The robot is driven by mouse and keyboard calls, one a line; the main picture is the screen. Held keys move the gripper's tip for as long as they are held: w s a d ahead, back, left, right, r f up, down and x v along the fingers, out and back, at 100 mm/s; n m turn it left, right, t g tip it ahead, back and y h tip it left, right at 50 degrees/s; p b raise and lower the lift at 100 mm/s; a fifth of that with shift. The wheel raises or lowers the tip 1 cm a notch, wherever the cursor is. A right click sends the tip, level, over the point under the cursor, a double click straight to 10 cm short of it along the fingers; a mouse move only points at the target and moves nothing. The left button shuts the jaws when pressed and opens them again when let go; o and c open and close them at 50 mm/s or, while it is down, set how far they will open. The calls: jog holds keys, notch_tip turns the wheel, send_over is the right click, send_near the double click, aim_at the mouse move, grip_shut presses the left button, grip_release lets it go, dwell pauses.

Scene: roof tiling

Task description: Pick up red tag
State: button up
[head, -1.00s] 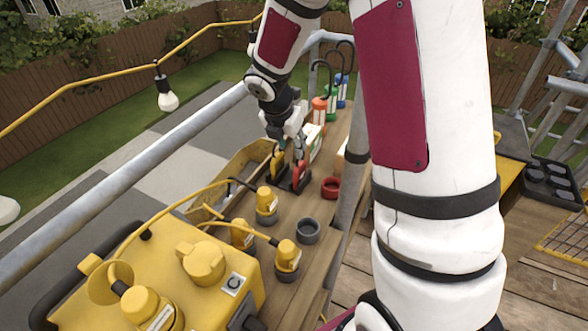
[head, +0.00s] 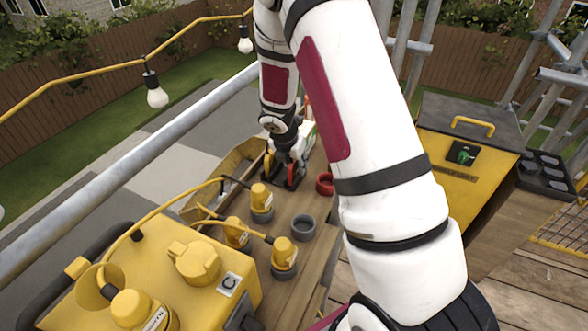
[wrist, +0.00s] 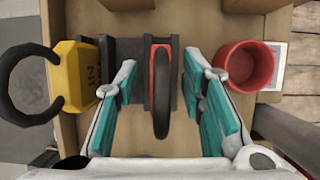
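The red tag (wrist: 162,95) shows nearly edge-on in the wrist view, upright in a black holder, with a dark curved strip along its middle. My gripper (wrist: 160,68) is open, its teal-padded fingers on either side of the red tag with gaps on both sides. A yellow tag (wrist: 75,78) with a black hook stands left of the left finger.
A red ring-shaped cup (wrist: 247,66) stands close to the right finger. A grey cup (head: 303,228) and yellow plugs (head: 284,253) stand nearer on the bench (head: 285,290). A yellow distribution box (head: 180,285) is at front left. A metal rail (head: 130,160) runs along the left.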

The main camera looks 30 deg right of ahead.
jog(key=shift+f, duration=0.15)
grip_shut()
notch_tip(320, 180, up, 10)
jog(key=shift+r+p, duration=0.1)
jog(key=shift+p, duration=0.4)
